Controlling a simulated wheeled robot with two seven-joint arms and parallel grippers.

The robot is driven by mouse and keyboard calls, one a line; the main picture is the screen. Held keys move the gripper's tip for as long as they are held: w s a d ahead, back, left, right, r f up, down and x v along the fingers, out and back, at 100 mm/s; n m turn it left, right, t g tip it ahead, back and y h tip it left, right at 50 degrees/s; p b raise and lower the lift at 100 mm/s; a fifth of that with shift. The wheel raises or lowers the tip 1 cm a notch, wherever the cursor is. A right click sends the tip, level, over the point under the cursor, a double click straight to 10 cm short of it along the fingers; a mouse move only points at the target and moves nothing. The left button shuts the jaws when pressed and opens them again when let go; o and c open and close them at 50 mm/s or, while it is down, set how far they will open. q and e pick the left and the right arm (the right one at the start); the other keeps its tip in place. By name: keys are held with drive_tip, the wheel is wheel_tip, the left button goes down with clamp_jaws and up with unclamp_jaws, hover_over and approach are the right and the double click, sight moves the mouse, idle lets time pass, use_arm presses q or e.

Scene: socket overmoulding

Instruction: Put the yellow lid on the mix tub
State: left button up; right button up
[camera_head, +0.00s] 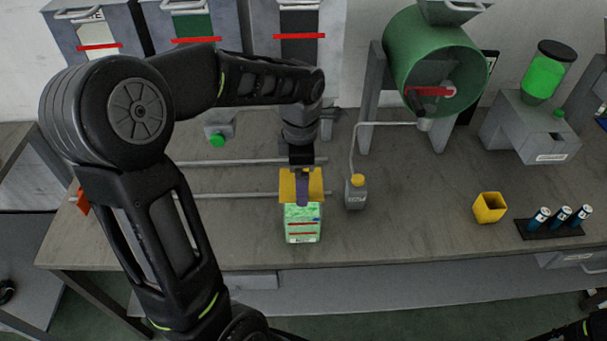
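The yellow lid (287,187) is a flat yellow square in the middle of the head view, directly under my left gripper (302,196). The gripper points down, and its purple-grey finger covers the lid's middle; it appears shut on the lid. The mix tub (303,226), a small box with mottled green and white sides and red lines, stands upright just below the lid near the bench's front edge. The lid overlaps the tub's top in this view; I cannot tell whether they touch. My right gripper is not in view; only a dark piece of my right arm shows at the bottom right.
A grey bottle with a yellow cap (356,192) stands close right of the tub. Farther right are a yellow cup (488,208) and a black rack (538,235) of blue vials. A green drum (420,50) stands behind. Rails (235,195) run left; bench between bottle and cup is clear.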

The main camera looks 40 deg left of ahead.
use_arm(q)
drive_tip(key=shift+w+d, duration=0.1)
drive_tip(key=shift+f, duration=0.1)
drive_tip(key=shift+f+b, duration=2.5)
drive_tip(key=shift+f, duration=0.25)
drive_tip(key=o, duration=1.1)
